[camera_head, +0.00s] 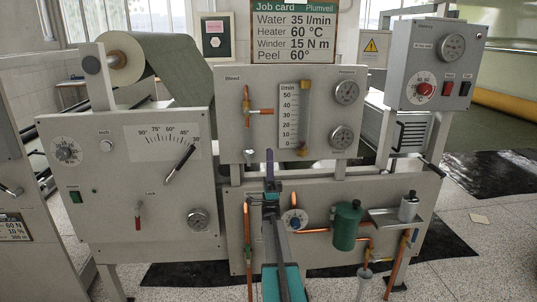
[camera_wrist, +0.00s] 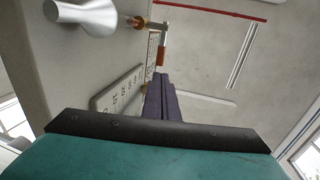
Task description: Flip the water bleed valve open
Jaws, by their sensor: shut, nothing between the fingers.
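The bleed valve (camera_head: 247,111) is on the left of the upper panel, under the label "Bleed". It has a short upright copper-coloured pipe and an orange handle pointing right, level. My gripper (camera_head: 269,156) is below the handle and a little right of the valve, its purple fingers pointing up, apart from the handle. In the wrist view the fingers (camera_wrist: 162,98) are together with nothing held. Beyond their tips there is a metal and orange fitting (camera_wrist: 161,50); I cannot tell the exact gap.
The l/min flow gauge (camera_head: 291,114) stands just right of the valve, with two round dials (camera_head: 347,92) further right. The job card (camera_head: 294,30) above reads Water 35 l/min. A lower panel (camera_head: 400,185) carries a green canister (camera_head: 346,226) and copper pipes.

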